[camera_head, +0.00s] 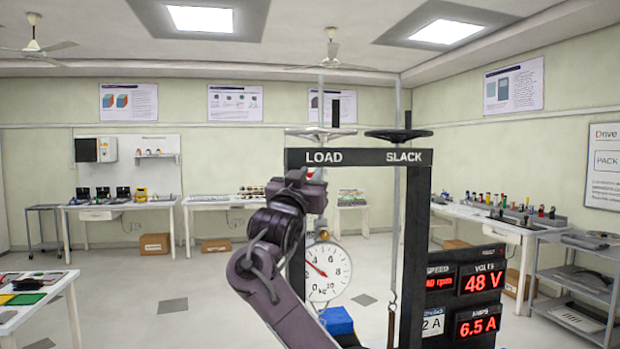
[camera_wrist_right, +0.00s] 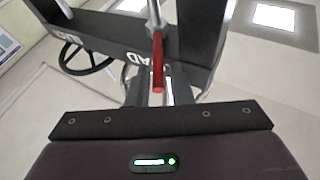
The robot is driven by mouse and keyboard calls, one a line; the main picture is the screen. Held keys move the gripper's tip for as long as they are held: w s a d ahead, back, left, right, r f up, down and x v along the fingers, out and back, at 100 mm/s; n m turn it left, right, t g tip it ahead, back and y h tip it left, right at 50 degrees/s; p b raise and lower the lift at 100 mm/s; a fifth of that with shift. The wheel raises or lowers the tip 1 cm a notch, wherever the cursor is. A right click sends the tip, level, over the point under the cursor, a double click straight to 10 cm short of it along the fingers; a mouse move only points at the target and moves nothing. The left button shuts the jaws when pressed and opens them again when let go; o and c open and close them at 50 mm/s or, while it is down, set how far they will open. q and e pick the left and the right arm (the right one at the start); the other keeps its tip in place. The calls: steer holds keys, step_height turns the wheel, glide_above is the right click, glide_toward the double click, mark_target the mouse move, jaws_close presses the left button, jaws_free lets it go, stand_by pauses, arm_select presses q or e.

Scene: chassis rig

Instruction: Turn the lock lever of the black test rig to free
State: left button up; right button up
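The black test rig (camera_head: 345,157) stands ahead as an upright frame marked LOAD and SLACK. A red handle, which looks like the lock lever (camera_wrist_right: 158,65), points toward my right gripper in the right wrist view. Only a small red bit of it shows in the head view (camera_head: 311,172), by the gripper's end. My right gripper (camera_head: 305,182) is in front of the rig's left post, below LOAD. In the wrist view the lever's end lies close to the middle of the gripper; I cannot tell whether the fingers touch it. My left gripper is out of view.
A round dial gauge (camera_head: 328,271) hangs inside the frame, with a blue block (camera_head: 336,320) below. Two handwheels, one dark (camera_head: 398,134), top the rig. A red-digit display (camera_head: 478,290) stands at right. A grey shelf cart (camera_head: 580,285) is further right. Floor is clear at left.

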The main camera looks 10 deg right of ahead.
steer(key=b+v, duration=0.3)
steer(key=v, duration=0.4)
steer(key=shift+b, duration=0.3)
steer(key=shift+a+f, duration=0.1)
steer(key=shift+f, duration=0.05)
